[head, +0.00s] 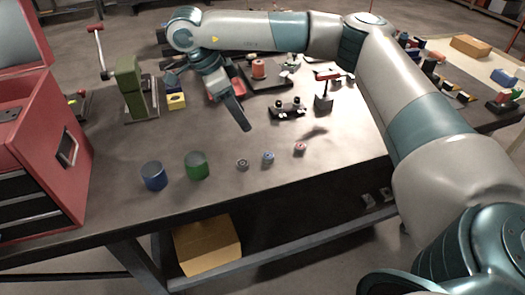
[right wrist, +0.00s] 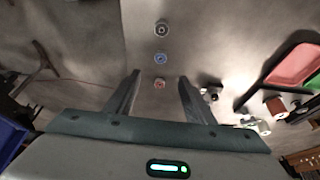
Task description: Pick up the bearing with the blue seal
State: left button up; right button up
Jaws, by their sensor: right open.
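The bearing with the blue seal (head: 268,157) lies on the bench in a row between a dark-sealed bearing (head: 242,164) and a red-sealed bearing (head: 300,148). In the right wrist view the blue-sealed bearing (right wrist: 160,58) is the middle of the three, just past the fingertips. The red-sealed bearing (right wrist: 159,84) shows between the fingers, the dark one (right wrist: 162,30) beyond. My right gripper (head: 246,128) points down above the bench, behind the row; in its wrist view its fingers (right wrist: 159,76) are apart and empty. My left gripper is not in view.
A blue cylinder (head: 153,176) and a green cylinder (head: 197,165) stand left of the bearings. A red tool chest (head: 45,125) is at the left. A green press (head: 131,88) and small fixtures (head: 287,109) stand farther back. The bench front is clear right of the bearings.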

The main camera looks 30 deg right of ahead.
jog(key=shift+s+r, duration=0.1)
jog(key=shift+s, duration=0.15)
jog(key=p, duration=0.5)
send_near(268, 157)
jog(key=shift+x, duration=1)
jog(key=shift+d+f, duration=0.15)
jog(key=shift+f, duration=0.25)
